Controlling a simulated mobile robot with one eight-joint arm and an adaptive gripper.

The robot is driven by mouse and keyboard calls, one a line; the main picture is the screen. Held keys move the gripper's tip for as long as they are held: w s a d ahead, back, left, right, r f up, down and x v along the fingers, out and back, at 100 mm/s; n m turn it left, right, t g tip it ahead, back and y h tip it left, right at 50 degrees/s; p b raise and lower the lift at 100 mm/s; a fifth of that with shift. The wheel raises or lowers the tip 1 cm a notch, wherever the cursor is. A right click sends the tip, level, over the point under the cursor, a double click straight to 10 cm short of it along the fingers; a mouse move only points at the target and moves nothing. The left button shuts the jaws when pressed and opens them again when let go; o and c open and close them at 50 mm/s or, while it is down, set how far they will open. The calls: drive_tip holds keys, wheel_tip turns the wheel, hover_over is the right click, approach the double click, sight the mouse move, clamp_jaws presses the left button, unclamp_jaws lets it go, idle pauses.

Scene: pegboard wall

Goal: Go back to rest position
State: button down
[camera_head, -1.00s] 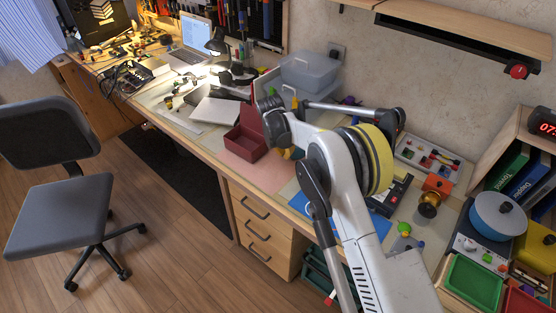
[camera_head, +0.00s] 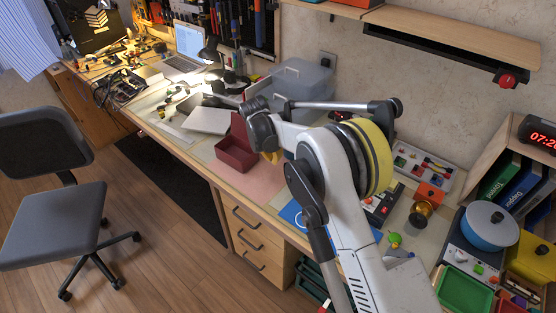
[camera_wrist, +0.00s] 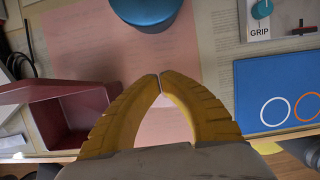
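My gripper (camera_wrist: 160,78) shows in the wrist view with its two yellow ribbed fingers shut. The fingertips meet, and nothing is held between them. It points down over the desk, above a pink mat (camera_wrist: 105,35). An open dark red box (camera_wrist: 85,105) is left of the fingers. In the head view only a little of the yellow gripper (camera_head: 270,157) shows beside the red box (camera_head: 236,152), partly hidden by my arm. My arm is bent over the desk. Whether the gripper touches the box cannot be told.
A blue panel with ring outlines (camera_wrist: 278,95) lies right of the fingers, and a round blue thing (camera_wrist: 146,10) ahead. Grey plastic bins (camera_head: 300,78) stand behind my arm. A shelf (camera_head: 460,37) overhangs on the wall. A chair (camera_head: 50,220) stands on the open floor at left.

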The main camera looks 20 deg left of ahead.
drive_tip(key=p+v, duration=0.1)
drive_tip(key=v, duration=0.4)
drive_tip(key=shift+a+r, duration=0.1)
drive_tip(key=shift+r, duration=0.3)
drive_tip(key=s+d+r+m+t+y, duration=0.1)
drive_tip(key=s+d+r+m, duration=0.3)
drive_tip(key=d+r+m, duration=0.55)
drive_tip(key=s+d+r+m, duration=0.45)
drive_tip(key=d+r, duration=0.75)
drive_tip(key=d, duration=0.4)
drive_tip(key=s+d+m+t, duration=0.1)
drive_tip(key=s+d+m, duration=0.7)
drive_tip(key=s, duration=0.3)
drive_tip(key=s+d+f+m+t, duration=0.1)
drive_tip(key=s+d+m+t, duration=0.1)
drive_tip(key=s+d+m, duration=0.6)
drive_tip(key=shift+s+d+f+m, duration=0.3)
drive_tip(key=shift+s+m, duration=0.6)
drive_tip(key=shift+s, duration=0.45)
